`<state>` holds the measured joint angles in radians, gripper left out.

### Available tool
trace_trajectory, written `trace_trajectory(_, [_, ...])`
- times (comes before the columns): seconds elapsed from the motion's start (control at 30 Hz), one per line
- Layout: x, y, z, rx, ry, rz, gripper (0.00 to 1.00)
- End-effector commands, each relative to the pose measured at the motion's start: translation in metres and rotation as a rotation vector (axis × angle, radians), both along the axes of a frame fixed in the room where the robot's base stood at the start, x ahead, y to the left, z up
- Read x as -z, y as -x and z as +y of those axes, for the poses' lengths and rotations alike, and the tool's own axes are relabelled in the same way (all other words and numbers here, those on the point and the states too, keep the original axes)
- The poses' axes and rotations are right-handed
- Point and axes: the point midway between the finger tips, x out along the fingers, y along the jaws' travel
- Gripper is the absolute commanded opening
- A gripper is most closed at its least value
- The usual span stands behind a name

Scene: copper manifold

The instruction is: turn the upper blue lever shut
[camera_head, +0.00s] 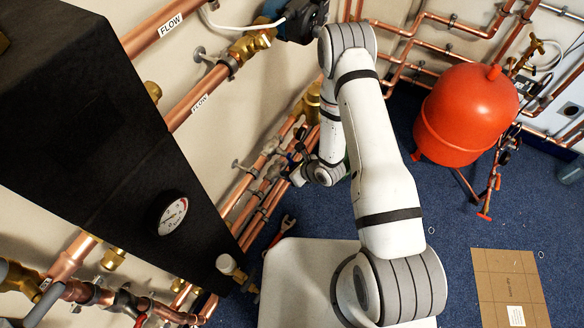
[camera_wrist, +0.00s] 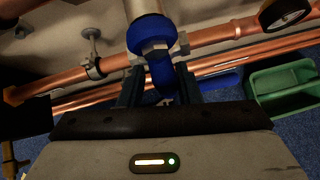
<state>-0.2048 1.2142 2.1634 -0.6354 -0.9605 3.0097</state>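The upper blue lever (camera_wrist: 160,72) shows in the wrist view, hanging below a round blue collar (camera_wrist: 152,36) on a pale pipe fitting. My gripper (camera_wrist: 160,98) has its two dark fingers apart, one on each side of the lever's lower end. I see no clear contact, and the fingertips are partly lost in shadow. In the head view my gripper (camera_head: 296,160) is by the copper pipes and valves along the wall. The lever is too small and hidden there to make out.
Copper pipes (camera_wrist: 225,52) run behind the lever, with a second blue piece (camera_wrist: 222,80) lower right. A green bin (camera_wrist: 285,85) stands on the blue floor. In the head view, a red tank (camera_head: 467,115) stands right and a dark panel with a gauge (camera_head: 172,214) left.

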Motion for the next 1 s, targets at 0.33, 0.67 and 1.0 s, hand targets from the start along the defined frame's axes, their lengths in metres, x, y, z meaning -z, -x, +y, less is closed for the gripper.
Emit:
trace_trajectory(0.33, [0.000, -0.001, -0.003, 0.006, 0.002, 0.001, 0.39])
trace_trajectory(0.67, [-0.030, 0.014, -0.027, 0.010, 0.002, 0.001, 0.39])
trace_trajectory(1.0, [-0.055, 0.030, -0.047, 0.007, 0.002, 0.001, 0.39])
